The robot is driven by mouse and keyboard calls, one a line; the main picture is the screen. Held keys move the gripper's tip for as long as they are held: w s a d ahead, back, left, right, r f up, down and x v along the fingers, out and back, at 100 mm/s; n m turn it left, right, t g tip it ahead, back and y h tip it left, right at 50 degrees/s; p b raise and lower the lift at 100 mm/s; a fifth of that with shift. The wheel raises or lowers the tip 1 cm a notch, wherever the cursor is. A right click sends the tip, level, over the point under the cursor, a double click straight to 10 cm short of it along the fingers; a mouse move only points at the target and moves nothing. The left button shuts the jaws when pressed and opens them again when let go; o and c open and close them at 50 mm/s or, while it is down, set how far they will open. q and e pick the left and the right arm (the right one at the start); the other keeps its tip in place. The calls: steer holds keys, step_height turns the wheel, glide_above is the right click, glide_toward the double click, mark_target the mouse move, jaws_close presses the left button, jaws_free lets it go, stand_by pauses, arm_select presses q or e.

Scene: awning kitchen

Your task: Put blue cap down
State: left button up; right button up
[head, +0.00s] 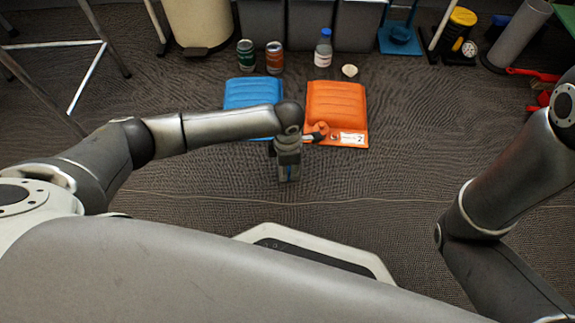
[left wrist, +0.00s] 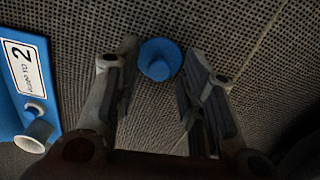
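The blue cap (left wrist: 158,62) is a round disc with a raised middle. In the left wrist view it lies against the grey woven floor, between the two fingertips of my left gripper (left wrist: 163,60). A narrow gap shows on each side of the cap, so the fingers look open around it. In the head view my left gripper (head: 289,172) points down in front of the two pouches, and the cap cannot be made out clearly there. My right arm is at the right of the head view; its gripper is out of view.
A blue pouch (head: 252,94) lies behind my left arm, its open white spout (left wrist: 34,136) showing in the wrist view. An orange pouch (head: 337,103) lies beside it. Floor in front is clear.

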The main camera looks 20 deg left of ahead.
arm_select(q)
step_height(320, 180, up, 11)
steer(key=p, duration=0.8)
steer(key=shift+r, duration=0.2)
